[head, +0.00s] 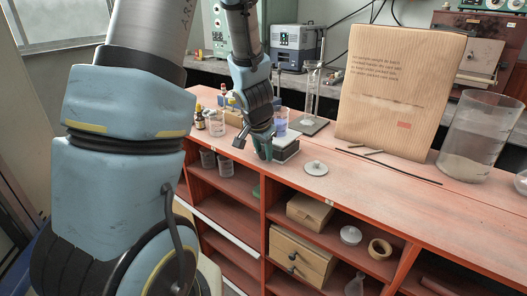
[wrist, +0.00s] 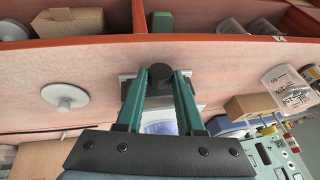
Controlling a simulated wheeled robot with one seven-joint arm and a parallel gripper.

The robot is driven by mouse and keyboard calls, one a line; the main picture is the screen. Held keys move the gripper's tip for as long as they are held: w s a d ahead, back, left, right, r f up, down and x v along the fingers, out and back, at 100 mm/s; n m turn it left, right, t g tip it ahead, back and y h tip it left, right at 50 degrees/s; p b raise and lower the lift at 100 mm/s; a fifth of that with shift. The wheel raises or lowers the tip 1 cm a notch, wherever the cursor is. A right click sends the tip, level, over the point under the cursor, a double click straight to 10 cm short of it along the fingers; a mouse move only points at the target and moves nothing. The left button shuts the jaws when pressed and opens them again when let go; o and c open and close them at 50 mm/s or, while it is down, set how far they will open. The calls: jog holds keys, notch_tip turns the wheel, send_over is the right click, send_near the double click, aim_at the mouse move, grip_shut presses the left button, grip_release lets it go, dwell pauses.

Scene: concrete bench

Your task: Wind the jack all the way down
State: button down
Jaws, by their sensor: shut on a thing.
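The jack (head: 287,148) stands near the front edge of the red-brown bench top, with a pale top plate. My gripper (head: 264,152) reaches down at its front left side. In the wrist view my gripper (wrist: 161,80) has its two green fingers on either side of a round black knob (wrist: 160,71) and is shut on it. A beaker with bluish liquid (head: 280,122) appears on or just behind the jack; it also shows between the fingers in the wrist view (wrist: 160,127). My fingers and wrist hide much of the jack, so its exact height is unclear.
A white lidded dish or disc (head: 316,168) lies right of the jack. A large cardboard package (head: 397,85) and a big clear beaker (head: 480,135) stand farther right. Small bottles (head: 216,123) are at left. A glass cylinder (head: 311,92) stands behind.

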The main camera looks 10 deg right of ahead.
jog(key=shift+f+b, duration=0.1)
jog(key=shift+b, duration=0.2)
jog(key=b, duration=0.1)
jog(key=g+h+b, duration=0.1)
jog(key=b, duration=0.1)
jog(key=g+h+b, duration=0.1)
jog(key=b, duration=0.1)
jog(key=shift+w+a+f+n, duration=0.25)
jog(key=shift+w+a+n, duration=0.05)
jog(key=g+h+b, duration=0.1)
jog(key=b, duration=0.2)
jog(key=shift+a, duration=0.1)
jog(key=shift+r+n+g+h+b, duration=0.2)
jog(key=shift+n+g+h+b, duration=0.1)
jog(key=shift+g+h+b, duration=0.4)
jog(key=c, duration=0.5)
grip_release()
jog(key=shift+r, duration=0.1)
